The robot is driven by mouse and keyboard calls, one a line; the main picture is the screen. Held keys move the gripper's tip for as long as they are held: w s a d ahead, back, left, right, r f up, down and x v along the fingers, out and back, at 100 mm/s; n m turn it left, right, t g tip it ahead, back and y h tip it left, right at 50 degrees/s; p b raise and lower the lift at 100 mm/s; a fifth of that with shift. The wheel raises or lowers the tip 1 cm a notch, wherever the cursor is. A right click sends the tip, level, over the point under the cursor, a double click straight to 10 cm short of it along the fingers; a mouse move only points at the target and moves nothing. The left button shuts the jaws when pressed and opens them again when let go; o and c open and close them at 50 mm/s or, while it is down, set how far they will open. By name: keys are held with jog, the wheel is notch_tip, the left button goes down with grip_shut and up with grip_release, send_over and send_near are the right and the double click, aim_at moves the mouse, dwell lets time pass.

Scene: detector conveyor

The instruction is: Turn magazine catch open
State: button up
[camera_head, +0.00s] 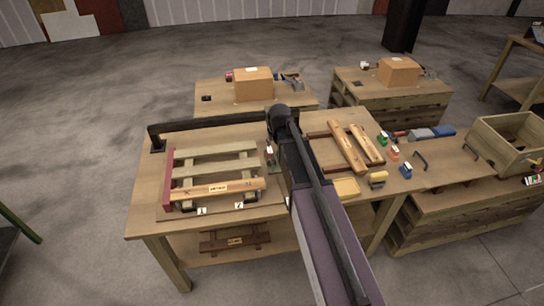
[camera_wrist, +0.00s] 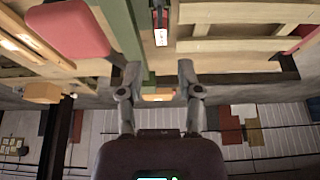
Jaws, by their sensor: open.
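A slatted wooden rack (camera_head: 215,171), which looks like the magazine, sits on the left of the middle workbench. A small black-and-red piece, possibly the catch (camera_head: 269,152), stands at the rack's right side; it also shows in the wrist view (camera_wrist: 160,23), at the top centre beside a green bar (camera_wrist: 125,35). Whether this piece is turned open or closed cannot be told. My gripper (camera_wrist: 158,72) is open and empty, with its two fingers apart, below the black-and-red piece in the wrist view. In the head view my arm hides most of the gripper.
A labelled wooden bar (camera_head: 217,190) lies across the rack's front. A dark rail (camera_head: 205,124) runs along the back. A wooden crate (camera_head: 508,142) stands far right.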

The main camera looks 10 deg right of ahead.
aim_at(272, 156)
jog(key=shift+f, duration=0.2)
jog(key=b+x, duration=1.2)
jog(key=x, duration=0.1)
jog(key=shift+w+f+b, duration=0.1)
jog(key=shift+f+b, duration=0.1)
jog(key=shift+b, duration=0.2)
dwell(0.3)
dwell(0.4)
grip_shut()
